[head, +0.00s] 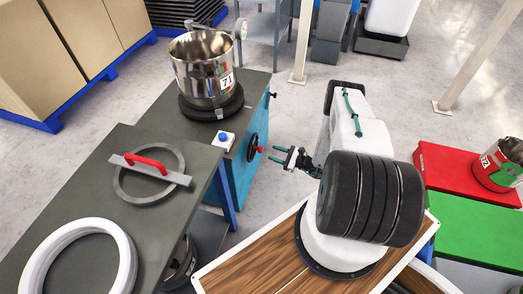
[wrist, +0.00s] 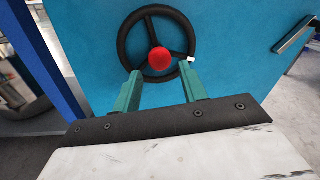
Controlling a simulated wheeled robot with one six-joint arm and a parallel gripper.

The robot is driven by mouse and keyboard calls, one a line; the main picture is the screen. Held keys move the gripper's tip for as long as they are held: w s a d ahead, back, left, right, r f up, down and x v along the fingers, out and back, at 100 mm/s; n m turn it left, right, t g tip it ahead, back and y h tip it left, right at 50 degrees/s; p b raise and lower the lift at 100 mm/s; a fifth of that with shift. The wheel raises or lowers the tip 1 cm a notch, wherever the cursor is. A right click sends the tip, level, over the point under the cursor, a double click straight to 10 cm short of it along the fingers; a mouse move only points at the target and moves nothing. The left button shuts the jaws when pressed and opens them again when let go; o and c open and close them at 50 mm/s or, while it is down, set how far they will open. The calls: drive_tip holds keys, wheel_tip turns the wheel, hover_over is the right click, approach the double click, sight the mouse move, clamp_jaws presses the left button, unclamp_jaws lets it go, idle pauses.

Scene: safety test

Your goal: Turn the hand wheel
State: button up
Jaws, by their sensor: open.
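The hand wheel (wrist: 183,64) is a black spoked ring on a blue panel, with a red knob (wrist: 159,59) showing in front of its middle in the wrist view. In the head view the wheel (head: 253,147) sits on the side of the blue cabinet, with its red knob (head: 260,149) sticking out. My gripper (wrist: 160,73) is open, with two green fingers pointing at the lower part of the wheel. In the head view my gripper (head: 279,154) is just right of the wheel, with a small gap seen. Contact with the rim cannot be told from the wrist view.
A steel pot (head: 203,70) marked 71 stands on the cabinet top, near a blue button box (head: 223,140). A grey table (head: 80,205) with a ring and red handle is at left. A wooden-topped table (head: 255,270) is below my arm. Red and green blocks stand at right.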

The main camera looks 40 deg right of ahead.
sight(257, 149)
drive_tip(key=x, duration=0.7)
drive_tip(key=shift+w+a+f, duration=0.15)
drive_tip(key=shift+w+f, duration=0.05)
drive_tip(key=shift+f, duration=0.05)
